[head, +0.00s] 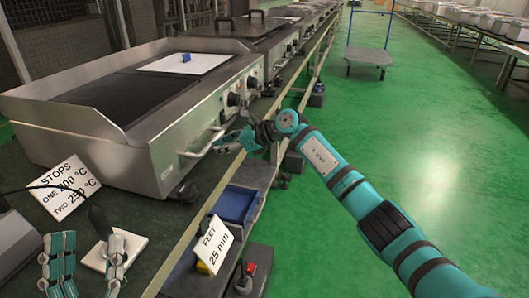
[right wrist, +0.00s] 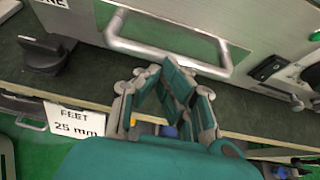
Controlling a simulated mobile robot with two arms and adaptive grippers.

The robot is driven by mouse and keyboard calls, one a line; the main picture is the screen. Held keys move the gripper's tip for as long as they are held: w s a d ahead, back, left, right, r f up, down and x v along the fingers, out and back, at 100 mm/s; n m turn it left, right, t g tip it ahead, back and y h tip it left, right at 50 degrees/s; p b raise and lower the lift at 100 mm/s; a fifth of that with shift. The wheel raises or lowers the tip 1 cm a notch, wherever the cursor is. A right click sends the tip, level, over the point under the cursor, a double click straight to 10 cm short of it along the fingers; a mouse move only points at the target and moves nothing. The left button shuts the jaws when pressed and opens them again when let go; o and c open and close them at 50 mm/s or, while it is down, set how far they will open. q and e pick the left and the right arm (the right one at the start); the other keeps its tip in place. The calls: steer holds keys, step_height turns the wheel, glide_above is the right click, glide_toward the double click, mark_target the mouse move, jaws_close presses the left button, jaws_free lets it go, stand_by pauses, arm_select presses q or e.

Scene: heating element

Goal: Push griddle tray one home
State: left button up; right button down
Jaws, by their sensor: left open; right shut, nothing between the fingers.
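The first griddle (head: 125,140) is a large steel unit on the bench, with a bar handle (head: 203,143) low on its front, apparently the tray's. The handle also shows in the right wrist view (right wrist: 115,40), on a steel front panel (right wrist: 165,18). I cannot tell how far the tray stands out. My right gripper (head: 222,143) is shut and empty, just in front of the handle; in the right wrist view its fingertips (right wrist: 176,68) are close to the lower bar. Contact is unclear. My left gripper (head: 88,262) is open at the bottom left, its two fingers apart.
A stops card (head: 68,188) and a white pad (head: 115,248) lie at the near left. A feet card (head: 214,245) and a blue bin (head: 236,205) are below the bench edge. Front knobs (head: 234,99) sit right of the handle.

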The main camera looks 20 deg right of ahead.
steer(key=shift+w+a, duration=0.15)
steer(key=shift+a, duration=0.05)
steer(key=shift+r, duration=0.1)
